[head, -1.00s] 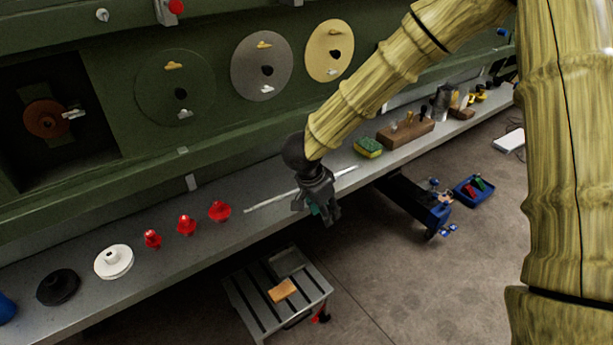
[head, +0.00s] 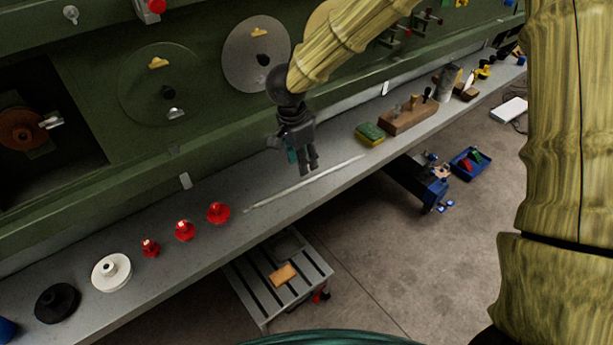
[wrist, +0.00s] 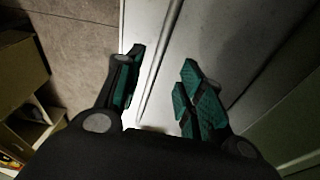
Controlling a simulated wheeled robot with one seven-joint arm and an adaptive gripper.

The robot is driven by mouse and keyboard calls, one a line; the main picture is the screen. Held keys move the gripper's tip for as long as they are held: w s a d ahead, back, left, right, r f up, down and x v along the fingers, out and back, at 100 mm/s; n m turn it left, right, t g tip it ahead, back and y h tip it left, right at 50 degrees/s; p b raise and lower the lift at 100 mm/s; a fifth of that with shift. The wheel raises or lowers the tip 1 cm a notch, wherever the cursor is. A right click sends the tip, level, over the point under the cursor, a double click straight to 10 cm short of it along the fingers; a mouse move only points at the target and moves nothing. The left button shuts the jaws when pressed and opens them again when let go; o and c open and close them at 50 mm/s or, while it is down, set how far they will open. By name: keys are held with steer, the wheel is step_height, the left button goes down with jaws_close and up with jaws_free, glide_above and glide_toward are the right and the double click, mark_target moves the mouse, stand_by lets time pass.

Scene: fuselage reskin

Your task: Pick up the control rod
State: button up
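The control rod (head: 325,176) is a long thin pale rod lying on the grey shelf, slanting from beside the red knobs toward the green sponge. My gripper (head: 308,170) points down over the shelf near the rod's middle, on its wall side in the head view. In the wrist view, my gripper (wrist: 160,85) has two fingers with teal pads, spread apart. The rod (wrist: 160,60) runs lengthwise between the fingers there. I cannot tell the exact height of the fingertips above the rod.
Red knobs (head: 184,230), a white disc (head: 111,272) and a black disc (head: 57,302) sit left of the rod on the shelf (head: 215,255). A green and yellow sponge (head: 370,134) and a wooden block (head: 407,117) sit right. The green wall rises behind. A slatted stool (head: 300,290) stands below.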

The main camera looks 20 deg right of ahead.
mark_target(309, 179)
steer(key=shift+s+d+f, duration=0.1)
steer(key=shift+d+f, duration=0.15)
steer(key=shift+f, duration=0.25)
steer(key=shift+d+f, duration=0.25)
steer(key=shift+f, duration=0.25)
steer(key=shift+w+d+f+p, duration=0.1)
steer(key=shift+f+p, duration=0.3)
steer(key=shift+f, duration=0.45)
steer(key=shift+w+d+f+p, duration=0.15)
steer(key=shift+f+p, duration=0.2)
steer(key=shift+f, duration=0.55)
steer(key=shift+w+d+f+p, duration=0.1)
steer(key=shift+f+p, duration=0.3)
steer(key=shift+f, duration=0.45)
steer(key=shift+s, duration=0.1)
jaws_close()
